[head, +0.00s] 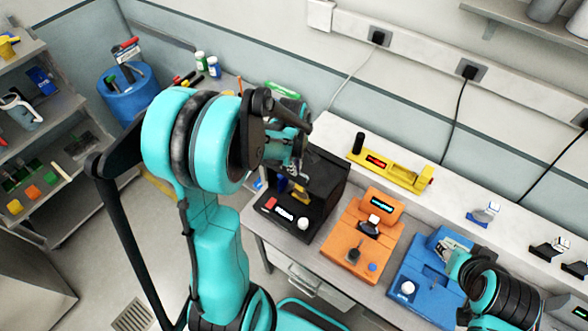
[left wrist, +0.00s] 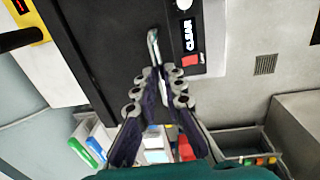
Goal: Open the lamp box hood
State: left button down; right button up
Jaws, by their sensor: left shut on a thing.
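The black lamp box (head: 325,178) stands on the bench at the middle of the head view. Its front panel carries a red button (head: 271,203), a label and a white knob (head: 303,223). In the left wrist view its dark hood (left wrist: 110,40) fills the upper middle, with a bent metal handle (left wrist: 153,45). My left gripper (left wrist: 161,75) is shut on the lower end of this handle. In the head view my left gripper (head: 298,165) is at the box's left side, partly hidden by my arm. How far the hood is raised I cannot tell. My right gripper is not clearly visible.
An orange module (head: 340,245) and a blue module (head: 415,285) stand to the right of the box. A yellow device (head: 400,172) lies on the ledge behind. Bottles (head: 214,67) stand at the back left. A blue bin (head: 130,98) and shelves are farther left.

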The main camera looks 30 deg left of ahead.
pick_arm(q)
jog(key=w+d+r+g+b, duration=0.1)
jog(key=w+r+g, duration=0.1)
jog(key=w, duration=0.6)
jog(key=w+d+r+g+b, duration=0.1)
jog(key=w+r+g, duration=0.1)
jog(key=w+r, duration=0.2)
jog(key=shift+w+r+g, duration=0.3)
jog(key=shift+w+g, duration=0.1)
jog(key=shift+w, duration=1.5)
pick_arm(e)
jog(key=shift+s+d+f, duration=0.1)
jog(key=shift+f, duration=0.75)
pick_arm(q)
jog(key=c, duration=1.6)
grip_release()
jog(key=shift+w+f, duration=0.1)
jog(key=shift+w, duration=0.05)
jog(key=shift+c, duration=0.2)
jog(key=shift+o, duration=0.2)
jog(key=shift+w+a+f, duration=0.1)
jog(key=shift+w+f, duration=0.15)
jog(key=shift+w, duration=0.45)
jog(key=v, duration=1.2)
jog(key=shift+s+r, duration=0.25)
jog(key=shift+r, duration=0.05)
pick_arm(e)
jog(key=shift+w, duration=0.65)
